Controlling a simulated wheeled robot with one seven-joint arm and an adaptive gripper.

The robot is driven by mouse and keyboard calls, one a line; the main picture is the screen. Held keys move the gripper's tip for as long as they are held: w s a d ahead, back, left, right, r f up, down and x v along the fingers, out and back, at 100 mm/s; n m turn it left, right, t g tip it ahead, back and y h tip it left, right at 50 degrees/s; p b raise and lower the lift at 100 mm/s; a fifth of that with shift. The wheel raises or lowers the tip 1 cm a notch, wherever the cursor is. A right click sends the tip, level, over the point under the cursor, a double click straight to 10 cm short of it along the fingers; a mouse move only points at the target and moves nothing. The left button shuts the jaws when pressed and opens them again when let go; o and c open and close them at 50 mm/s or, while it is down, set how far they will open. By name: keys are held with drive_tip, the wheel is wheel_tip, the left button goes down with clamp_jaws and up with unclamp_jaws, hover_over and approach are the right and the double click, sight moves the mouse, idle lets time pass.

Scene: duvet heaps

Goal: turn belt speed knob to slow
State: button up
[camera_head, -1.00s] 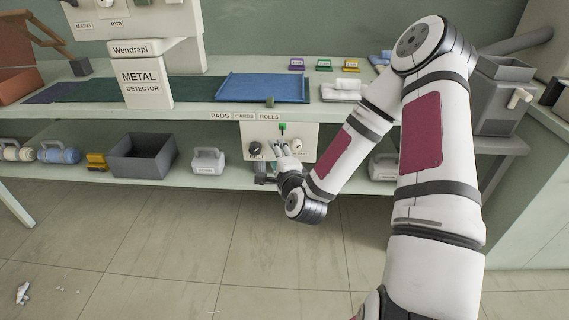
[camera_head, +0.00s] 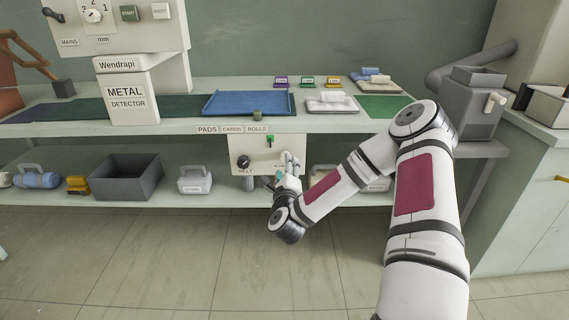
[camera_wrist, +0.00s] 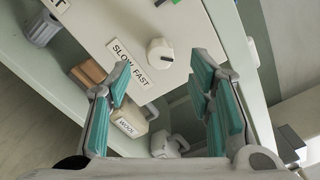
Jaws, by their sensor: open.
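A control panel (camera_head: 262,144) hangs under the front edge of the bench, with a black knob (camera_head: 243,161) over a BELT label on its left. In the wrist view, a white round knob (camera_wrist: 160,52) with a dark mark on its lower right side stands on the panel beside a SLOW FAST label (camera_wrist: 131,63).
A dark grey bin (camera_head: 126,176) and a white weight-like block (camera_head: 195,179) stand on the lower shelf left of the panel. A blue tray (camera_head: 248,103) lies on the bench above. The floor in front is clear.

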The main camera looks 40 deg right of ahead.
drive_tip(key=shift+b+x, duration=0.5)
drive_tip(key=shift+x, duration=2.25)
drive_tip(key=shift+c, duration=0.6)
clamp_jaws()
